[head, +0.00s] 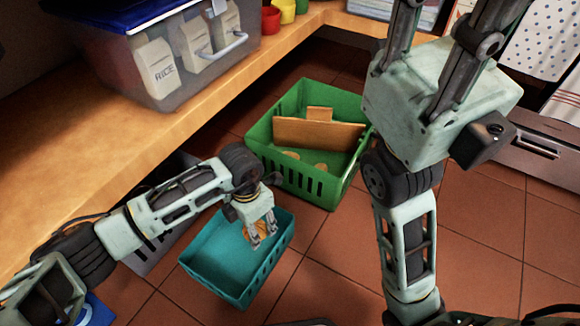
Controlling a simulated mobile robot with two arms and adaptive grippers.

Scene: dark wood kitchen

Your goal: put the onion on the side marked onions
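My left gripper (261,238) points down over the teal basket (206,280), in the middle of the head view. An orange-brown onion (262,230) shows between its fingers. I cannot tell whether the fingers press on it or whether it rests on the basket floor. The green crate (347,188) stands behind the basket, with an upright wooden divider (318,134) across it. Several flat tan shapes lie in front of the divider. No writing is readable on the crate. My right gripper (452,25) is raised close to the camera, its fingers apart and empty, pointing up, tips partly cut off.
A wooden counter (120,155) runs along the left and back. It bears a clear blue-lidded bin (190,55) with rice packets, and red, yellow and green cups (287,12). A grey container is partly hidden behind my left arm. Tiled floor (335,265) is free right of the basket.

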